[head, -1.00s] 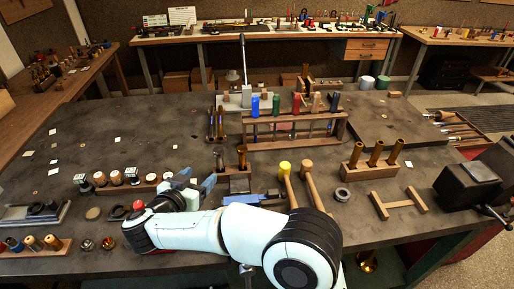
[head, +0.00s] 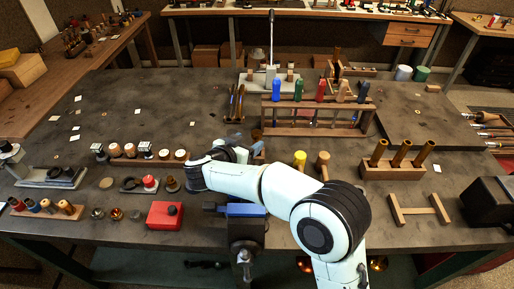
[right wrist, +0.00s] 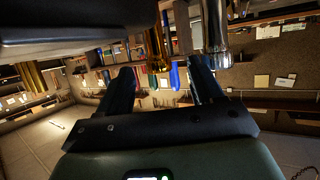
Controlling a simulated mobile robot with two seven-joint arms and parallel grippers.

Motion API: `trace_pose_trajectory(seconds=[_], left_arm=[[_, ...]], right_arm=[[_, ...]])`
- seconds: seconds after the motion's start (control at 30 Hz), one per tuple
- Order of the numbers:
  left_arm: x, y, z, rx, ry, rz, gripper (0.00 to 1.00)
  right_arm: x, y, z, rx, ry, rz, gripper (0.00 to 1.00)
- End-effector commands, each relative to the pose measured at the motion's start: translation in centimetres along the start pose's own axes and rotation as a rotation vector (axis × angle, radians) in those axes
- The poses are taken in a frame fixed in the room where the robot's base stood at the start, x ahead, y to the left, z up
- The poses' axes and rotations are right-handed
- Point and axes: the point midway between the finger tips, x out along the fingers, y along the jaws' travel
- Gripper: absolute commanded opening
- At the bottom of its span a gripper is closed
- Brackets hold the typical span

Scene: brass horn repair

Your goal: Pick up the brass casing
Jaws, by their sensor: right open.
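Several brass casings (head: 400,153) stand upright in a wooden block (head: 392,173) at the right of the bench in the head view. My right gripper (head: 236,140) reaches over the bench's middle, partly hidden by my own wrist. A brownish upright piece (head: 257,136) stands just beyond it. In the right wrist view my right gripper (right wrist: 162,70) has its two dark fingers apart, with nothing clasped. A brass tube (right wrist: 157,48) shows ahead between the fingers, and a shinier tube (right wrist: 215,40) is by the right finger. I cannot tell its distance. My left gripper is not in view.
A wooden rack (head: 315,120) with coloured-handled tools stands behind the gripper. Two mallets (head: 300,160) stand right of it. A red box (head: 164,215) and a blue-topped vise (head: 243,212) are at the front edge.

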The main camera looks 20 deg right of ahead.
Motion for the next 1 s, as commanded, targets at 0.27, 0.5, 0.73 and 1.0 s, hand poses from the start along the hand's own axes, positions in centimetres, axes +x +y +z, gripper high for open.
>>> trace_pose_trajectory(seconds=[0.27,0.5,0.73,1.0], left_arm=[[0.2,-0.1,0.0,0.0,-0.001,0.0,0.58],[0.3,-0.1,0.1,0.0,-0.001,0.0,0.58],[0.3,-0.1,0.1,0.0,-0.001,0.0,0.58],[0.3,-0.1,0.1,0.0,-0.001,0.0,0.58]], right_arm=[[2.5,0.2,0.2,-0.001,0.0,0.003,0.66],[5.7,0.3,0.3,0.0,0.001,0.002,0.66],[6.1,0.3,0.2,0.0,0.0,-0.001,0.66],[6.1,0.3,0.2,0.0,0.0,0.0,0.01]])
